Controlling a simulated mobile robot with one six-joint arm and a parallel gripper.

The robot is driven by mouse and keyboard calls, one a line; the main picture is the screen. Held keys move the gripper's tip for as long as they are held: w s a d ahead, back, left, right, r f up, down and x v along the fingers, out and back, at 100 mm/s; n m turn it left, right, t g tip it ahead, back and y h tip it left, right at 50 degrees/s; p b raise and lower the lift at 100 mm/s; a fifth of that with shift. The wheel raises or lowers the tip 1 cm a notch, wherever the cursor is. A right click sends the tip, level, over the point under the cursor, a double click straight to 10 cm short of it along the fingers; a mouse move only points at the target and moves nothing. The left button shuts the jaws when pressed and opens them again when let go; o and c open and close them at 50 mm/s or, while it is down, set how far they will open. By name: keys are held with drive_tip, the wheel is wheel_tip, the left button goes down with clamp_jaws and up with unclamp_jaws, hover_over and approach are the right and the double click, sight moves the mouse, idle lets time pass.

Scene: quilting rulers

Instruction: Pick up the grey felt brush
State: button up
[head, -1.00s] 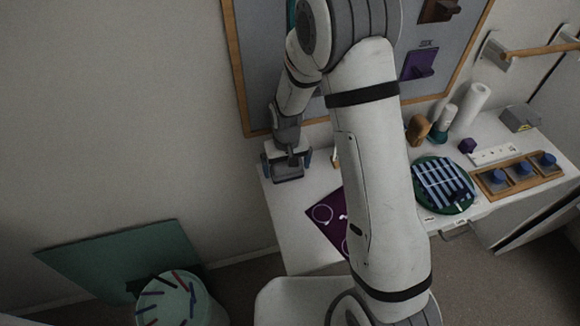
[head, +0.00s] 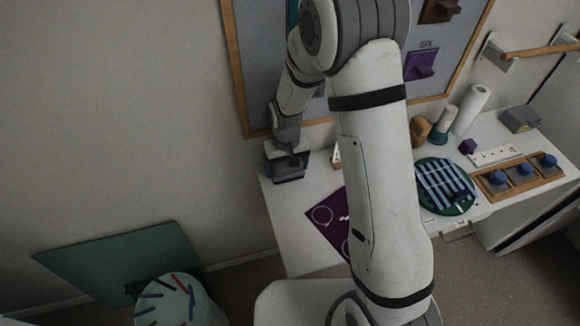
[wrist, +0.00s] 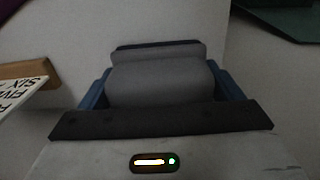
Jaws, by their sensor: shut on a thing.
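The grey felt brush (wrist: 158,78) fills the middle of the wrist view, a rounded grey block with a darker strip along its far edge. My gripper (head: 287,172) is at the left end of the white table in the head view. In the wrist view its blue fingers (wrist: 232,86) stand at both sides of the brush, and it is shut on it. In the head view the brush is mostly hidden by the gripper, and I cannot tell whether it touches the tabletop.
A purple mat (head: 328,222) lies right of the gripper on the white table (head: 285,236). Further right are a round green tray (head: 470,207) with blue strips and a wooden holder (head: 497,188) with blue knobs. A lettered card (wrist: 22,92) shows at left in the wrist view.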

wheel_tip(320, 180, up, 6)
drive_tip(key=shift+f+b, duration=0.15)
drive_tip(key=shift+b, duration=0.25)
drive_tip(key=s+d+b, duration=0.2)
drive_tip(key=s+b, duration=0.1)
drive_tip(key=s, duration=0.6)
drive_tip(key=s+d+b, duration=0.3)
drive_tip(key=s, duration=0.7)
drive_tip(key=shift+d+r+b, duration=0.2)
drive_tip(key=shift+b, duration=0.15)
